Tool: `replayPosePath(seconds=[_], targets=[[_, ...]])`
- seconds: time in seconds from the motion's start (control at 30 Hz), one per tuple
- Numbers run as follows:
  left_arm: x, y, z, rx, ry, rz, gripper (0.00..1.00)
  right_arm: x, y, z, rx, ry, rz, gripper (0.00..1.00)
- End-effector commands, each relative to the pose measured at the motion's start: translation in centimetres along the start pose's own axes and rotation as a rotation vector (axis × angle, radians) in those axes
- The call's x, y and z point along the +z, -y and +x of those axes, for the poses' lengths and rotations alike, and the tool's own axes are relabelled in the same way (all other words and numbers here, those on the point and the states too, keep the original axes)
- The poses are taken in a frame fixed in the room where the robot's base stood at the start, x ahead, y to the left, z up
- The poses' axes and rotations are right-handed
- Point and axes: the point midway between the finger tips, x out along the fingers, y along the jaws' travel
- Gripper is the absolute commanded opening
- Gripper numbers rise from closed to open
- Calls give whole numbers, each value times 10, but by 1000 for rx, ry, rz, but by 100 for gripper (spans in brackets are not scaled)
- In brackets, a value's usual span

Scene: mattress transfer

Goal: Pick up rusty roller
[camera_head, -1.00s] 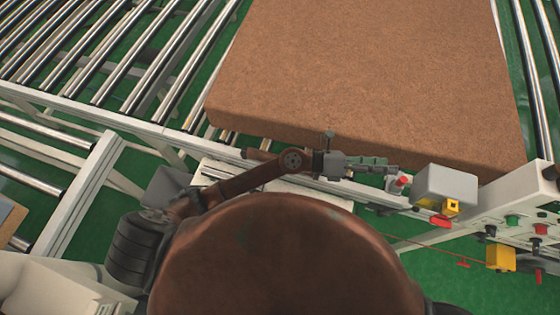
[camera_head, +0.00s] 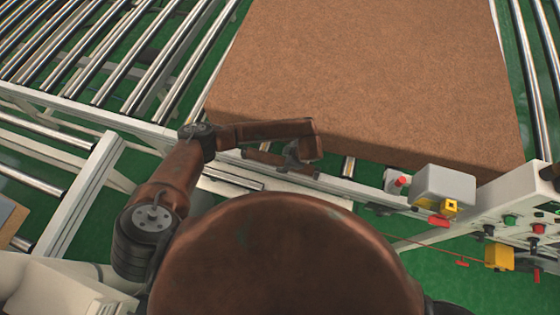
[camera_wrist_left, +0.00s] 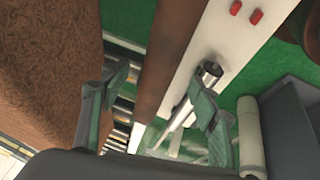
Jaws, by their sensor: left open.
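The rusty roller (camera_head: 264,158) is a thin brown bar lying along the near edge of the conveyor frame, in front of the brown mattress. In the left wrist view the roller (camera_wrist_left: 172,50) runs between the two fingers, with visible gaps on both sides. My left gripper (camera_head: 298,158) hangs down over the roller's right part in the head view, its fingertips mostly hidden by the wrist. In the wrist view the left gripper (camera_wrist_left: 162,88) is open and empty. My right gripper does not show.
The mattress (camera_head: 370,75) lies on the conveyor just behind. A grey box (camera_head: 444,185) with red and yellow parts stands to the right.

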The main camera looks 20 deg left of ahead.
Motion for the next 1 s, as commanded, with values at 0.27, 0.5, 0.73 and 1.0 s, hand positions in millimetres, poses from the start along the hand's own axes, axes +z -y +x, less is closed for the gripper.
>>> replayPosePath(seconds=[0.27,0.5,0.73,1.0], targets=[[2,1,37,-4,3,-2,56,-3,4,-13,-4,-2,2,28],[2,0,50,-1,4,-1,56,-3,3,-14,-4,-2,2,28],[2,0,50,-1,5,0,49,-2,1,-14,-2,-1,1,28],[2,0,49,-1,5,-1,30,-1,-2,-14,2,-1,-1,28]])
